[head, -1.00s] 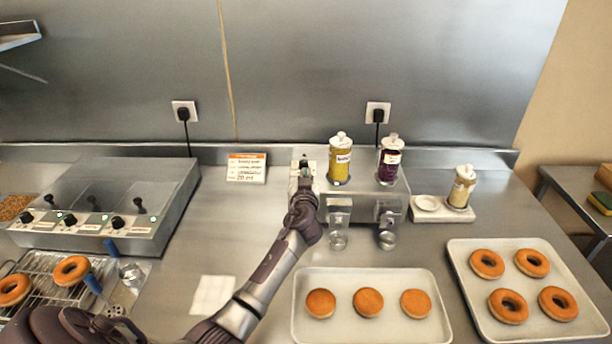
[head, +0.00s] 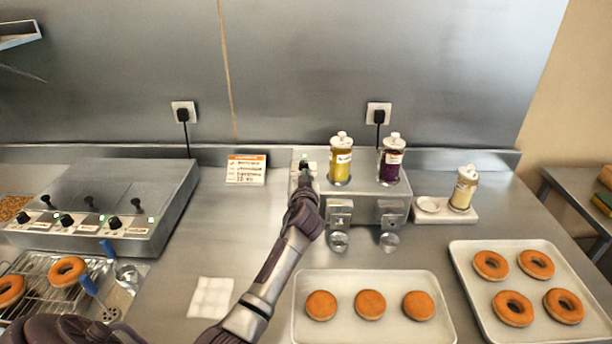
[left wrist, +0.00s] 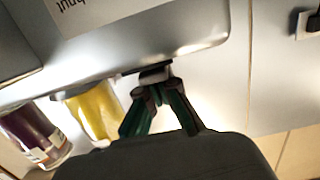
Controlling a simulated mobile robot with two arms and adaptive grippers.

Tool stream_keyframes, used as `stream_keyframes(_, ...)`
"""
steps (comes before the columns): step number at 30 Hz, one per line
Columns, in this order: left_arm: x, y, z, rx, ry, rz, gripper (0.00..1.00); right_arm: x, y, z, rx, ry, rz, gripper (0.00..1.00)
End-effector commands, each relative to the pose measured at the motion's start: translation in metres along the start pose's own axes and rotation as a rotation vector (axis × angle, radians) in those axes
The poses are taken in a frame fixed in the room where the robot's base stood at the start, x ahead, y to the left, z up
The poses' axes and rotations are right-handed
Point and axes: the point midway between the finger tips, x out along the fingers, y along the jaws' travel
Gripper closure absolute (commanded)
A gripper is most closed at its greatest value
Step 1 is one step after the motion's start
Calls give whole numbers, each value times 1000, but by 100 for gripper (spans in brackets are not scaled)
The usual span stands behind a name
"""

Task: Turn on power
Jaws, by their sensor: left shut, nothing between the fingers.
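A steel dispenser (head: 393,207) stands at the back middle of the counter, with a yellow jar (head: 340,162) and a purple jar (head: 391,164) on top and nozzles at its front. My left gripper (head: 305,167) is at the left end of the dispenser's top. In the left wrist view the gripper (left wrist: 155,80) is shut with its fingertips at a small dark part (left wrist: 155,68) on the dispenser's surface (left wrist: 180,35). I cannot tell whether they touch it. A small green spot shows by the fingertips in the head view. My right gripper is not in view.
A glazing unit (head: 150,195) with knobs and green lights stands at left, beside a rack of donuts (head: 68,271). A tray of filled buns (head: 440,300) and a tray of ring donuts (head: 460,262) lie in front and at right. A sign (head: 246,169) stands behind.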

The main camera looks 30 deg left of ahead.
Motion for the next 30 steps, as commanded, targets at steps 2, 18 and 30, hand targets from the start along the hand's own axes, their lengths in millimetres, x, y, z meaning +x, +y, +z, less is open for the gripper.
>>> stream_keyframes(2, 1, -1, -10, -1, 2, 0, 100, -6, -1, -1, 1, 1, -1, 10)
stream_keyframes(18, -57, -5, -55, -2, 2, 4, 100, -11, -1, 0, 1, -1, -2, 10)
stream_keyframes(30, -88, -6, -65, 0, 0, 3, 100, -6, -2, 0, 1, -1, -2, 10)
